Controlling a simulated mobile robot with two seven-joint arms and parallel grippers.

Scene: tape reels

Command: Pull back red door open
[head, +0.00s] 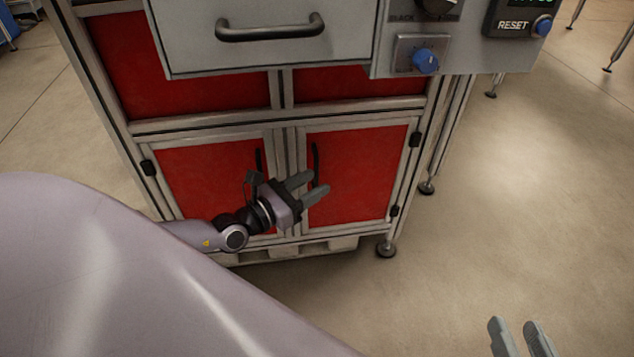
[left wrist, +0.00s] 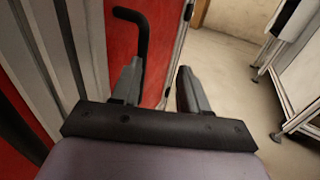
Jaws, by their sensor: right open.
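Two red doors in grey metal frames close the lower part of the cabinet, a left red door (head: 205,180) and a right red door (head: 357,170). Both look shut. The right door has a black vertical handle (head: 316,163); it also shows in the left wrist view (left wrist: 139,40). The left door's handle (head: 258,160) is partly hidden behind my arm. My left gripper (head: 319,184) is open in front of the right door, near its handle's lower end, with nothing seen between the fingers. My right gripper (head: 520,328) is open and empty at the bottom right, away from the cabinet.
A grey drawer (head: 268,45) with a black handle juts out above the doors. A control panel with a blue knob (head: 425,61) and a reset button (head: 543,26) overhangs at the upper right. The floor right of the cabinet is clear.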

